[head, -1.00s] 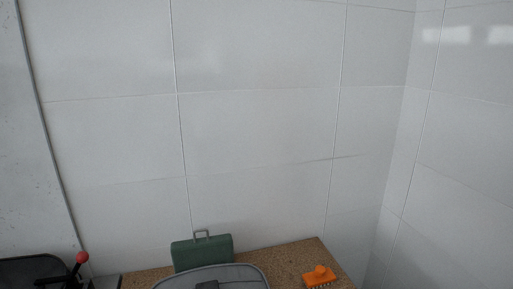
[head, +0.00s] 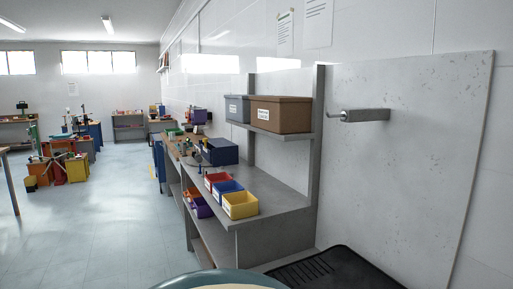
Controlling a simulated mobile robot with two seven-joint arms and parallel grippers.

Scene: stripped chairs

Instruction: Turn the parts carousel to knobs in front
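I cannot make out a parts carousel for certain. The rim of a round teal thing with a pale inside (head: 225,280) shows at the bottom edge of the head view; most of it is cut off and I cannot tell what it is. Small items stand at the far end of the grey workbench (head: 262,190), too small to tell apart. No knobs can be made out. Neither of my grippers is in view.
Red (head: 216,180), blue (head: 228,192) and yellow (head: 240,205) bins sit on the bench. A brown box (head: 281,114) and a grey box (head: 237,108) stand on the shelf above. A black ribbed mat-like thing (head: 320,272) lies bottom right. Open floor (head: 95,225) spreads left.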

